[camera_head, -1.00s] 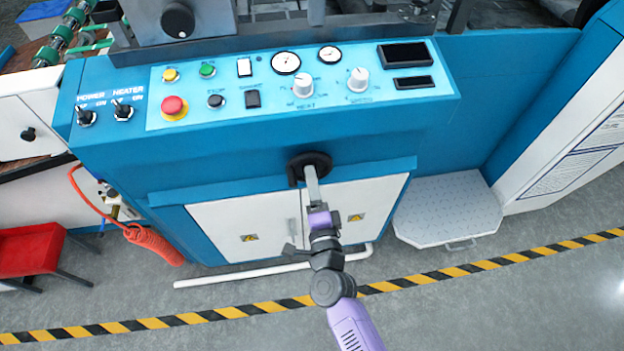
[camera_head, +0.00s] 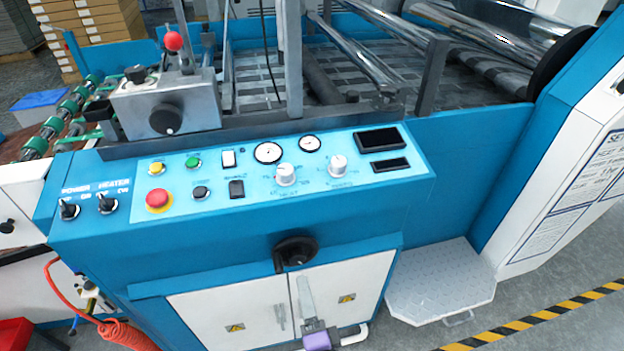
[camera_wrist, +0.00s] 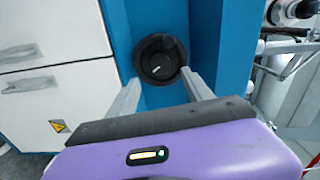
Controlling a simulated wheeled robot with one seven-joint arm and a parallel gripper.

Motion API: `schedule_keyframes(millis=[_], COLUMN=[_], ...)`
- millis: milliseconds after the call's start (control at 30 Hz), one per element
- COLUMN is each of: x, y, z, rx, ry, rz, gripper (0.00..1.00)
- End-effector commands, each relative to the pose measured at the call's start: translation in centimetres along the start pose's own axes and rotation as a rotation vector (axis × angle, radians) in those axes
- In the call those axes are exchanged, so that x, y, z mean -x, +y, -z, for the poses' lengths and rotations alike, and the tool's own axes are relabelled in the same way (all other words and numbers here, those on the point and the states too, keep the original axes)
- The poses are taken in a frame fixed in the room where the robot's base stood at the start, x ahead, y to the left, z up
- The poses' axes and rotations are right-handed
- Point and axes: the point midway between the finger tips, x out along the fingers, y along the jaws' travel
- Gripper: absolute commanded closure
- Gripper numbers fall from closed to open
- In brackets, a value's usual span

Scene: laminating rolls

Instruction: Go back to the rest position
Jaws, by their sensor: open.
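My gripper (camera_head: 306,297) is low in front of the machine's white cabinet doors, at the bottom of the head view. In the wrist view my gripper (camera_wrist: 158,92) has its two grey fingers spread apart with nothing between them. A black round hand knob (camera_head: 296,252) is on the blue front of the laminating machine (camera_head: 250,220), just above the fingers. In the wrist view the knob (camera_wrist: 160,58) lies beyond the fingertips, and the fingers look clear of it. Most of my arm is below the head view's edge.
A control panel (camera_head: 330,195) with switches, gauges and a red stop button (camera_head: 158,200) runs along the machine top. A white step plate (camera_head: 440,285) stands at right. An orange coiled hose (camera_head: 125,333) hangs at lower left. Grey floor (camera_head: 560,275) is open at lower right.

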Motion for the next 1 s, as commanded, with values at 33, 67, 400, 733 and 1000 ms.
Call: schedule_keyframes(millis=[33, 67, 400, 733, 1000], x=[0.0, 0.0, 2.3, 13.3, 23.6], y=[0.0, 0.0, -5.2, -8.3, -11.7], z=[0.0, 0.0, 0.9, 6.5, 11.1], rx=[0.000, 0.002, 0.348, 0.806, 1.163], ry=[0.000, 0.000, -0.004, 0.059, 0.081], rz=[0.000, 0.000, 0.095, 0.053, -0.082], gripper=[0.41, 0.41, 0.41, 0.41, 0.41])
